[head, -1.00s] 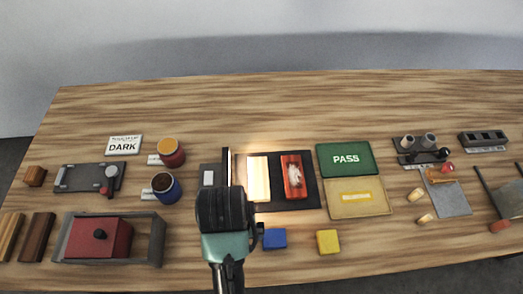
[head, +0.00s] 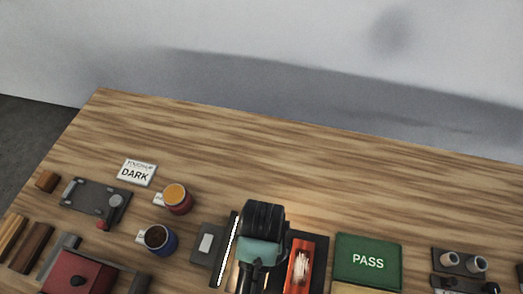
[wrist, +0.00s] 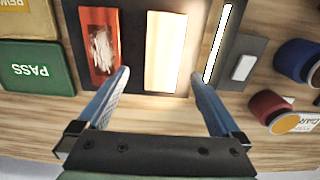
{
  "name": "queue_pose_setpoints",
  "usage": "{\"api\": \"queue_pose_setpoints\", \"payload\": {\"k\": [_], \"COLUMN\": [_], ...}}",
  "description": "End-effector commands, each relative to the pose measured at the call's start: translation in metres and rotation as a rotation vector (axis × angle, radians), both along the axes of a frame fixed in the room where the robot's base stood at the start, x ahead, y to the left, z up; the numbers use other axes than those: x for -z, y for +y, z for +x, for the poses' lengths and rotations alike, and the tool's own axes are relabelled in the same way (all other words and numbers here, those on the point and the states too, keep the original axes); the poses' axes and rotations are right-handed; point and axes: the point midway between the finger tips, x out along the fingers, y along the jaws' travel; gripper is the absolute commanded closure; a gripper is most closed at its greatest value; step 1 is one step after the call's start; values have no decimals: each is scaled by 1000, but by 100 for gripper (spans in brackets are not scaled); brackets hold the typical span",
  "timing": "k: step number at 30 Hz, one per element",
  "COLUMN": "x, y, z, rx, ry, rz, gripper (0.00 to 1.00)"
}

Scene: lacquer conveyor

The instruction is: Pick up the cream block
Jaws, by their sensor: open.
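The cream block (wrist: 165,50) is a bright, pale upright rectangle on a dark tray (wrist: 130,30) in the wrist view. My gripper (wrist: 160,76) is open, with one blue finger to each side of the block's lower end in the picture; the fingers do not visibly touch it. I cannot tell how high the fingertips are above the tray. In the head view my gripper (head: 262,225) covers most of the block. A red block with a white scuffed patch (wrist: 102,45) lies beside it and also shows in the head view (head: 300,264).
A glowing light bar (wrist: 218,44) stands close to the cream block on the other side. A green PASS pad (head: 367,260), an orange-filled cup (head: 176,199) and a dark-filled cup (head: 158,239) are nearby. The back of the table (head: 300,160) is clear.

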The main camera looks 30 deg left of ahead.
Motion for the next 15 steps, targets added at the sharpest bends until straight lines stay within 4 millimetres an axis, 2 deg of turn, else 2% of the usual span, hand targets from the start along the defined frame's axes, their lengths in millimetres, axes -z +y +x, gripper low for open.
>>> {"api": "queue_pose_setpoints", "payload": {"k": [3, 11, 15], "x": [18, 36, 55], "y": [0, 1, 4], "z": [-1, -2, -4], "rx": [0, 0, -1], "ry": [3, 3, 4], "rz": [-1, -1, -1], "gripper": [0, 0, 0]}}
